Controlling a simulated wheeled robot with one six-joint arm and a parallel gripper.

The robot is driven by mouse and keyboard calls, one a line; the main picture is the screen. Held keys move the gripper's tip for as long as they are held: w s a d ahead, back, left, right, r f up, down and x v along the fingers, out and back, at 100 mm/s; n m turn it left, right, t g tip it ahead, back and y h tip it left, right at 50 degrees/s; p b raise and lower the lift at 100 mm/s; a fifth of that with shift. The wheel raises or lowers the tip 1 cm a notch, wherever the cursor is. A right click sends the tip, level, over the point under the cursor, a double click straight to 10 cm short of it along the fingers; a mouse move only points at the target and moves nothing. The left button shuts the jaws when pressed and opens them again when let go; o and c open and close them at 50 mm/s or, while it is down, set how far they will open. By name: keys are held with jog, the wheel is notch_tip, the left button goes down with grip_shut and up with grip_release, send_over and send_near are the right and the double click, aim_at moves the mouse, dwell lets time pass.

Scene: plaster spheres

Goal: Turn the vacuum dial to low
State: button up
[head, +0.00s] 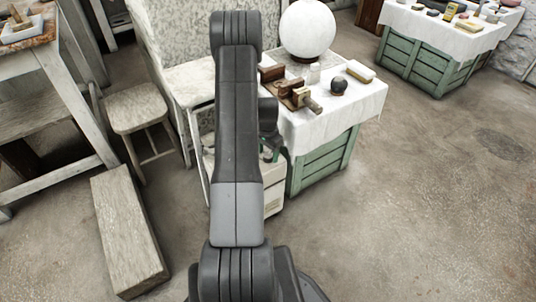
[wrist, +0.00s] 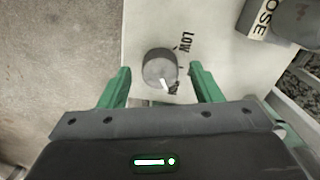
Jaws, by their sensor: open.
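The vacuum dial (wrist: 158,66) is a grey round knob in the wrist view, on a pale panel (wrist: 215,60). Its white pointer mark is at the knob's lower edge, toward a dark label that is partly hidden. The word LOW (wrist: 187,41) is printed to the upper right of the knob, and the pointer is not toward it. My gripper (wrist: 160,69) is open, with one green finger on each side of the dial and a gap on both sides. In the head view my arm hides most of the gripper and the dial; a cream box (head: 273,192) shows behind it.
In the wrist view a pale block marked with letters ending in OSE (wrist: 262,18) and a grey rounded part (wrist: 297,22) lie at upper right. In the head view a cloth-covered table (head: 362,100) with a white sphere (head: 307,30) stands close behind my gripper. Floor at right is clear.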

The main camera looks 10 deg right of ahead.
jog(key=shift+f, duration=0.2)
jog(key=c, duration=1)
